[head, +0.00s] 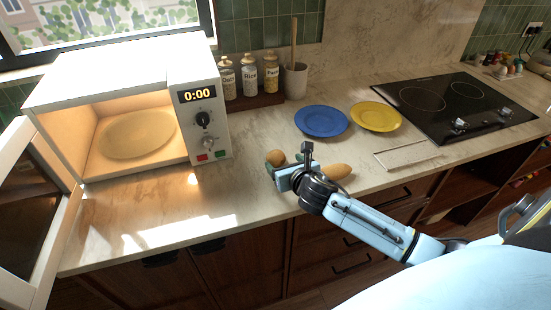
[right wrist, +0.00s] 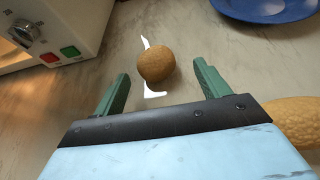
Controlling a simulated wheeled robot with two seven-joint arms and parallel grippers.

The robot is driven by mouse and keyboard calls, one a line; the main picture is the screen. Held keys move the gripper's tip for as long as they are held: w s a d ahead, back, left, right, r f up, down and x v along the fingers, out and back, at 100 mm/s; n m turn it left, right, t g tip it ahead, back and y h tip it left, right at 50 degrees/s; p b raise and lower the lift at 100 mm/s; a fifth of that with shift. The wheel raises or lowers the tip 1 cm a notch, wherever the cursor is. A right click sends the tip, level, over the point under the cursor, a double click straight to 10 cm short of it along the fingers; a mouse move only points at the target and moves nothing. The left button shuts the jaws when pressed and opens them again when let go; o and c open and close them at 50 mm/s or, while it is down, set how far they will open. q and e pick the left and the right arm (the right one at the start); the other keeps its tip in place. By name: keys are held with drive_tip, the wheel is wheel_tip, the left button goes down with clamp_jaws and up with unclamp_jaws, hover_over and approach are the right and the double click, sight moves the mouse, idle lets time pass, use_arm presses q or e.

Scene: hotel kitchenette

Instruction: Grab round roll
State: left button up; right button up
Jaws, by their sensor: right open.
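A round brown roll (head: 275,157) lies on the counter between the microwave and the blue plate. In the right wrist view the round roll (right wrist: 156,63) sits ahead of and between my right gripper's green fingers, touching neither. My right gripper (head: 285,167) is open and low over the counter; it also shows in the right wrist view (right wrist: 160,88). A longer bread roll (head: 338,171) lies to the right of the gripper, and its ridged end shows in the right wrist view (right wrist: 293,122). My left gripper is not in view.
A microwave (head: 200,75) with its door open stands at the left. A blue plate (head: 321,121) and a yellow plate (head: 376,116) lie behind the rolls. Jars stand at the back, a black hob (head: 455,105) at the right. The counter's front left is clear.

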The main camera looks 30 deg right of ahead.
sight(279, 159)
drive_tip(key=shift+w+f, duration=0.15)
drive_tip(key=shift+w, duration=0.25)
drive_tip(key=shift+w+f, duration=0.2)
drive_tip(key=shift+w, duration=0.25)
drive_tip(key=x, duration=0.3)
drive_tip(key=shift+w+a+f+b, duration=0.15)
drive_tip(key=shift+w+b, duration=0.15)
drive_tip(key=shift+b, duration=0.05)
drive_tip(key=shift+w+f, duration=0.1)
drive_tip(key=shift+w, duration=0.3)
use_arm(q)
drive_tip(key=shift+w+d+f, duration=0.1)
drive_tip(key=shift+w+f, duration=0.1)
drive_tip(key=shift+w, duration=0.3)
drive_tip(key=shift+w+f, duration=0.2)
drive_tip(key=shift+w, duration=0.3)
use_arm(e)
drive_tip(key=c, duration=1)
